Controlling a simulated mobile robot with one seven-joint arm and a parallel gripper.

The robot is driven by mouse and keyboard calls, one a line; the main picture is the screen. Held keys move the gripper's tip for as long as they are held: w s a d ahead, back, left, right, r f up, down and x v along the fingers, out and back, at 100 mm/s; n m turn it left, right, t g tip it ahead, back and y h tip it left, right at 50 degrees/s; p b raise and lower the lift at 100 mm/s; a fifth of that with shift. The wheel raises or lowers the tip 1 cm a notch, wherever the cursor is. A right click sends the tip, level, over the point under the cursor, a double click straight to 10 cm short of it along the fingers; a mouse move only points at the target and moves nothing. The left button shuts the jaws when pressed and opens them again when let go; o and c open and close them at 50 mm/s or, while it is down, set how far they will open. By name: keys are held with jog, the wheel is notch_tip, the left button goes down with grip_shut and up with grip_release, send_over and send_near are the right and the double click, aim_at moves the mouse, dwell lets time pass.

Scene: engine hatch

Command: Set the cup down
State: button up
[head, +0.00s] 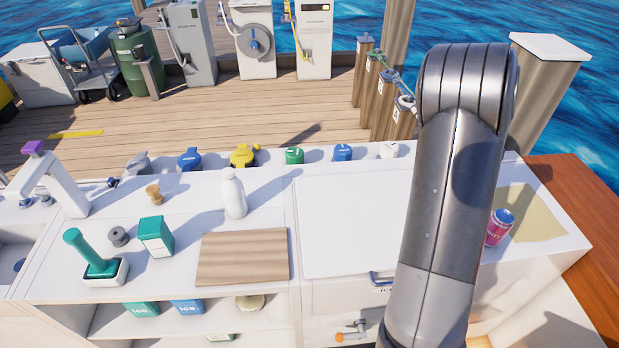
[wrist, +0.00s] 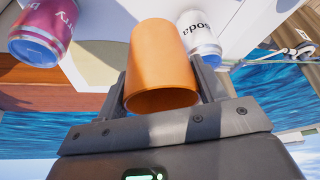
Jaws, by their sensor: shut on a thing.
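An orange cup (wrist: 160,58) is between the two fingers of my gripper (wrist: 162,82) in the wrist view, and the gripper is shut on it. The cup's open mouth faces the wrist camera. I cannot tell whether its far end touches the white surface beyond it. In the head view my own arm hides both the gripper and the cup.
A pink can (head: 499,227) stands near a beige mat (head: 536,215) at the counter's right end; the wrist view shows a pink can (wrist: 45,32) too. A white soda can (wrist: 200,35) is close beside the cup. A wooden board (head: 243,257) and white bottle (head: 234,195) are left.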

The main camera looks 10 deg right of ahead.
jog(key=w+a+n+t+y, duration=0.1)
jog(key=w+a+n, duration=0.1)
jog(key=w+a, duration=0.65)
jog(key=w+a+n, duration=0.3)
jog(key=w+a, duration=0.2)
jog(key=a, duration=0.6)
jog(key=w+a+n+t+y, duration=0.1)
jog(key=w+a+n, duration=0.15)
jog(key=a, duration=0.85)
jog(key=w+a+n+y, duration=0.1)
jog(key=w+a+n, duration=0.15)
jog(key=a, duration=0.85)
jog(key=s+a+n+y, duration=0.1)
jog(key=s+a+n, duration=0.15)
jog(key=a, duration=1.15)
jog(key=s+a+n+y, duration=0.1)
jog(key=s+a+n, duration=0.15)
jog(key=a, duration=1.05)
jog(key=s+a+n+y, duration=0.1)
jog(key=s+a+n, duration=0.15)
jog(key=a, duration=1.15)
jog(key=shift+s+a+f, duration=0.1)
jog(key=shift+s+f, duration=0.1)
jog(key=shift+f, duration=1.45)
jog(key=shift+s+d+f, duration=0.1)
jog(key=shift+s+f, duration=0.1)
jog(key=shift+f, duration=1.4)
jog(key=shift+s+a+f, duration=0.1)
jog(key=shift+s+f, duration=0.1)
jog(key=shift+f, duration=1.45)
